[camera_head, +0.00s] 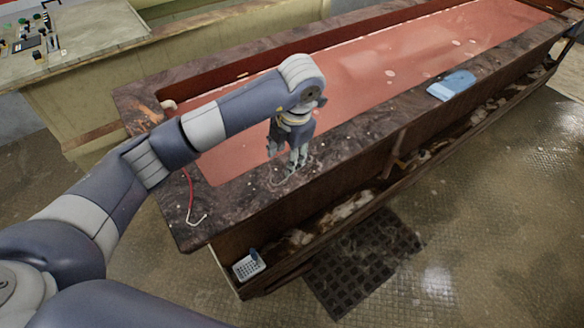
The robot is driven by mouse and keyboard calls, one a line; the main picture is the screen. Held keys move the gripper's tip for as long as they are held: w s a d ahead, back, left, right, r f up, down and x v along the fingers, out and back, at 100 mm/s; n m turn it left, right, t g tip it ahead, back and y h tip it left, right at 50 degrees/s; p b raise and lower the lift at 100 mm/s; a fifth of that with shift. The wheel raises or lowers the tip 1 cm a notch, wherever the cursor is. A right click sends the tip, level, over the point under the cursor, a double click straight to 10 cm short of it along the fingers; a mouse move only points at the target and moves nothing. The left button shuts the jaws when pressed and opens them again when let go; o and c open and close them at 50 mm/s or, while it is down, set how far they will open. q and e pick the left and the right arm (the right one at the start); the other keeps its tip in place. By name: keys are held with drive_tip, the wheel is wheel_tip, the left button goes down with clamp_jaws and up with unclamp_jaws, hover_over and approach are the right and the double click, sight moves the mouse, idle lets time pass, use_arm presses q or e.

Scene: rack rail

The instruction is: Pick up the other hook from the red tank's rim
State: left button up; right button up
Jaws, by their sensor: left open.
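The red tank is a long trough of red liquid (400,55) with a wide, dark, stained rim (240,200). A hook (189,195) with a red shaft and pale bent end lies on the rim's near left corner, the bent end toward the front edge. My left gripper (296,165) points down over the front rim, to the right of that hook and apart from it. It is open. A thin pale outline (277,183) shows on the rim just under its fingers; I cannot tell whether it is a hook. My right gripper is out of view.
A blue object (452,85) lies on the front rim further right. A small white basket (248,266) stands on the low ledge. A dark grid mat (365,262) lies on the floor. A control panel (70,30) stands at upper left.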

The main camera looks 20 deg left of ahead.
sight(281, 180)
use_arm(q)
drive_tip(key=x, duration=0.3)
drive_tip(key=shift+f+p, duration=0.3)
drive_tip(key=shift+p, duration=0.1)
drive_tip(key=shift+a+f+p, duration=0.1)
drive_tip(key=shift+f+p, duration=0.35)
drive_tip(key=p+x, duration=0.2)
drive_tip(key=x, duration=0.1)
drive_tip(key=shift+w+f, duration=0.15)
drive_tip(key=shift+f, duration=0.05)
drive_tip(key=shift+w+a+f, duration=0.1)
drive_tip(key=shift+a+f, duration=0.05)
drive_tip(key=shift+f, duration=0.35)
drive_tip(key=c, duration=1)
